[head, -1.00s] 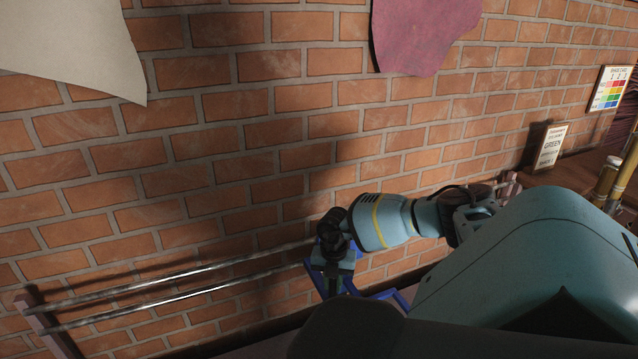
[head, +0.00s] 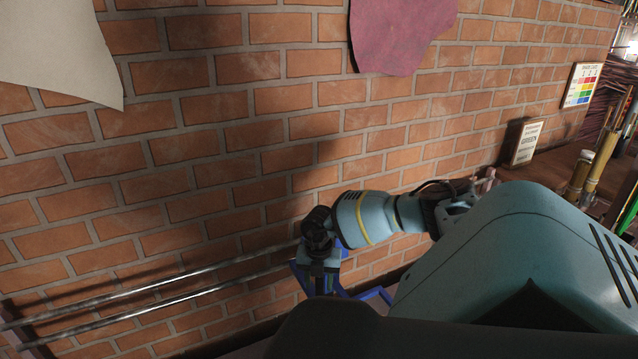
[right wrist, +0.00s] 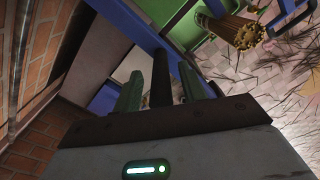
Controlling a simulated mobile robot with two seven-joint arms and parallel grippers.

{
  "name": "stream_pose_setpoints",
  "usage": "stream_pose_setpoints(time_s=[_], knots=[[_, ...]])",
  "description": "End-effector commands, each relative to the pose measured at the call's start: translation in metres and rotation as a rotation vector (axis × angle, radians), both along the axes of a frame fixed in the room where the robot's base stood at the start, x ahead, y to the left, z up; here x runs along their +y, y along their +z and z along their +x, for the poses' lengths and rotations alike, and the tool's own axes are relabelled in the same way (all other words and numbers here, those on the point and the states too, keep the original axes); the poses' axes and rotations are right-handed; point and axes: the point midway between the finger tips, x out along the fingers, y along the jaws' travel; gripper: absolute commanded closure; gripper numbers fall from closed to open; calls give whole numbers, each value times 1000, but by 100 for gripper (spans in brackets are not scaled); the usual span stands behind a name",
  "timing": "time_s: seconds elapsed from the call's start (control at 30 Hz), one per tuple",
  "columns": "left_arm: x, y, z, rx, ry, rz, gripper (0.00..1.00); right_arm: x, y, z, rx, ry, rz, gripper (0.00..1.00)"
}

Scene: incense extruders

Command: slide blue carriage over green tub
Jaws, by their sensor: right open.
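The blue carriage (head: 376,295) is a blue frame at the right end of two metal rails in the head view, partly hidden behind my right arm. Blue parts of it (right wrist: 105,99) also show in the right wrist view. My right gripper (head: 320,284) is at the carriage, pointing down. In the right wrist view its two fingers (right wrist: 160,85) stand apart, with a dark upright post between them; I cannot tell if they touch it. Green surfaces, likely the green tub (right wrist: 201,47), lie beyond the blue parts in that view. My left gripper is out of view.
Two metal rails (head: 160,297) run along the brick wall (head: 240,120). A framed card (head: 525,142) and bamboo-like tubes (head: 590,170) stand on a shelf at right. A brown bundle with a round end (right wrist: 244,35) shows in the right wrist view.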

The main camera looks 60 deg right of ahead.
Motion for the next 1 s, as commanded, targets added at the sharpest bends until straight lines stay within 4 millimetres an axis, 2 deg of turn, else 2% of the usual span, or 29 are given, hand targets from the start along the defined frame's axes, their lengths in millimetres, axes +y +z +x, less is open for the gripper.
stream_pose_setpoints(time_s=[0.3, 0.43, 0.6, 1.0], knots=[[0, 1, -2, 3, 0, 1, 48, -1, 50, 0, -3, 0, -3, 59], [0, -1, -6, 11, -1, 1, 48, -1, 64, 0, -2, 0, -3, 59], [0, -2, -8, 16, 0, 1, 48, 0, 72, 0, -1, 0, -1, 59], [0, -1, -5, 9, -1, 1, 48, 0, 72, 0, -1, 0, -1, 59]])
